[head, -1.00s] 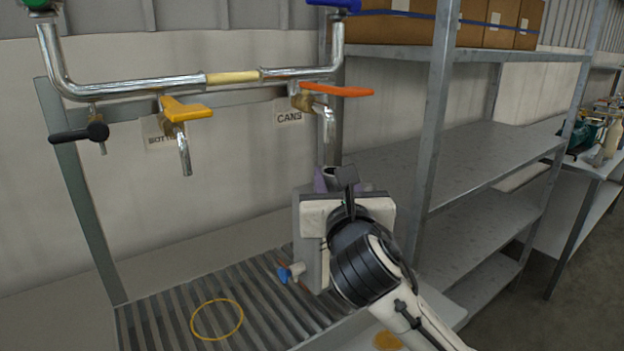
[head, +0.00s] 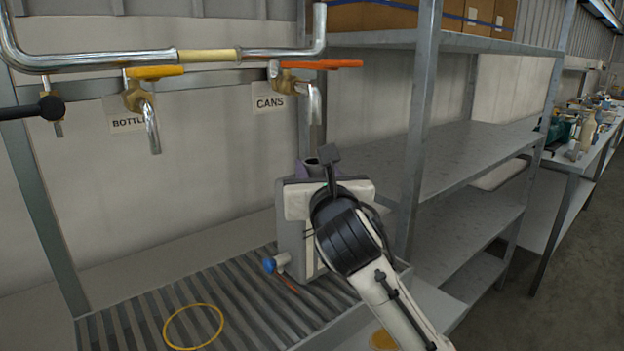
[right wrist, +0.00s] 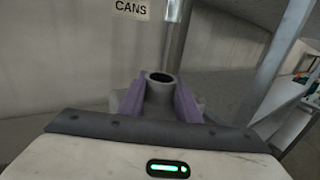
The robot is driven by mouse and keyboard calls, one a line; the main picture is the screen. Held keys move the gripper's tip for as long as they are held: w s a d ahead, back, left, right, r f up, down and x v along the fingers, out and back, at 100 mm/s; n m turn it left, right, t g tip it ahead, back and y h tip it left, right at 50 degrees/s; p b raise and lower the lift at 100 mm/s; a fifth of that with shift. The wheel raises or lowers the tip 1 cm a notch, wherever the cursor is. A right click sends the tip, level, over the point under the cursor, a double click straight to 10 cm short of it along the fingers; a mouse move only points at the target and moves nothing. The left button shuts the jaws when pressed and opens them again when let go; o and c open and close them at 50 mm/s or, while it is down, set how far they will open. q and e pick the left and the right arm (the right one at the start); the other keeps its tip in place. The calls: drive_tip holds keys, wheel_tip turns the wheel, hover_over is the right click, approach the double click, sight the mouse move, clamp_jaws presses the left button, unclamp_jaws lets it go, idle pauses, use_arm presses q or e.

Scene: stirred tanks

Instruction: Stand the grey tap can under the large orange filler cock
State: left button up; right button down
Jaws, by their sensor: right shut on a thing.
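The grey tap can (head: 291,225) is upright over the right part of the slatted grate, its blue-knobbed tap (head: 275,263) pointing left. My right gripper (head: 314,168) is shut on the can's neck; in the right wrist view its purple fingers (right wrist: 158,100) lie on both sides of the open neck (right wrist: 158,78). The large orange filler cock (head: 295,78) has its spout (head: 315,104) above the can's mouth, with a clear gap between. I cannot tell whether the can's base touches the grate. My left gripper is not in view.
An orange mark (head: 286,283) shows on the grate (head: 235,290) by the can's base, partly hidden. A yellow ring (head: 193,326) lies at the left, below the yellow cock (head: 140,95). A shelf post (head: 418,130) stands close on the right. A "CANS" label (head: 270,103) hangs behind.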

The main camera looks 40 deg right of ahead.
drive_tip(key=c, duration=1.3)
unclamp_jaws()
drive_tip(key=shift+r, duration=0.15)
drive_tip(key=p+v, duration=0.6)
drive_tip(key=v, duration=0.6)
drive_tip(key=shift+p, duration=0.35)
